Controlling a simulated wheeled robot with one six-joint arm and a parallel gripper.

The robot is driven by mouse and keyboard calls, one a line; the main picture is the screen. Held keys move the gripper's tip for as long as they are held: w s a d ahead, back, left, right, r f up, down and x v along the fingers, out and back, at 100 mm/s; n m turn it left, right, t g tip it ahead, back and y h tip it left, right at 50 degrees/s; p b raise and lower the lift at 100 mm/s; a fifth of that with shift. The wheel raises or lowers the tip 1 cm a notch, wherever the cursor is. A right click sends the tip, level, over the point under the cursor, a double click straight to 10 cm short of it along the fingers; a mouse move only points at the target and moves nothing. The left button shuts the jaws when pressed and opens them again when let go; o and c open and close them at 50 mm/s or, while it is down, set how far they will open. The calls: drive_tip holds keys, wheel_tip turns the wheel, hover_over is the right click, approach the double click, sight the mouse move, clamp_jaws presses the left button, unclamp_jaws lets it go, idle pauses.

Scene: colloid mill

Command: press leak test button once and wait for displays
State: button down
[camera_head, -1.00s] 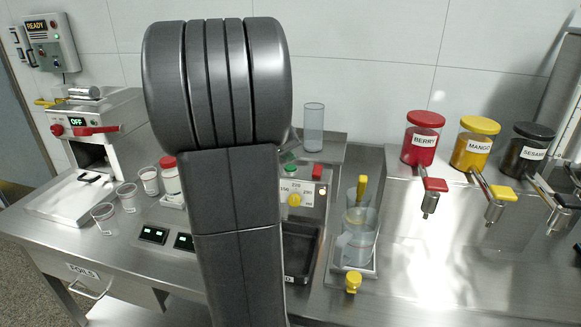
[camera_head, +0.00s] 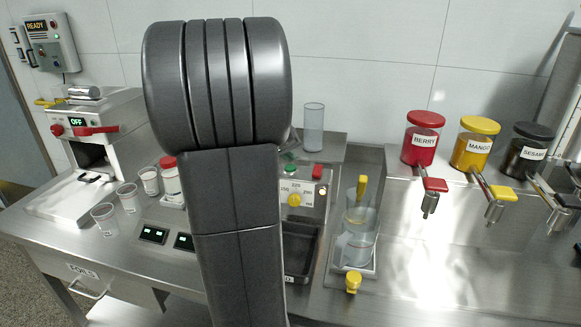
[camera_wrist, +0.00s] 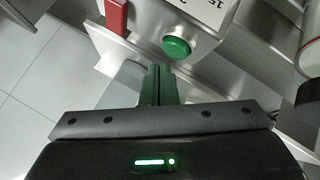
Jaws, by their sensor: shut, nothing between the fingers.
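A round green button (camera_wrist: 177,46) sits on a pale panel in the wrist view, beside a red lever or handle (camera_wrist: 117,16). No label on the button is readable. The green button also shows in the head view (camera_head: 291,169), above a yellow knob (camera_head: 294,200). My gripper (camera_wrist: 158,68) is shut and empty, its tips close beside the button; I cannot tell if they touch. My arm hides the gripper in the head view. Two small displays (camera_head: 152,235) (camera_head: 183,242) glow green on the bench, text unreadable.
A wall box (camera_head: 48,42) reads READY, and the machine at left has a display (camera_head: 77,122) reading OFF. Clear cups (camera_head: 104,217) stand on the bench. A clear jug (camera_head: 356,245) stands right of my arm. Berry, mango and sesame dispensers (camera_head: 423,140) are at right.

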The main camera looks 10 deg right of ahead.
sight(289, 168)
drive_tip(key=shift+f+b, duration=0.45)
drive_tip(key=shift+b, duration=0.25)
drive_tip(key=shift+f+b, duration=0.5)
drive_tip(key=shift+b, duration=0.1)
idle(0.6)
drive_tip(key=shift+r, duration=0.1)
drive_tip(key=shift+r+p, duration=0.6)
drive_tip(key=shift+r, duration=0.25)
drive_tip(key=shift+r, duration=0.15)
wheel_tip(289, 168, up, 5)
drive_tip(key=p, duration=0.3)
drive_tip(key=shift+f, duration=0.2)
idle(0.5)
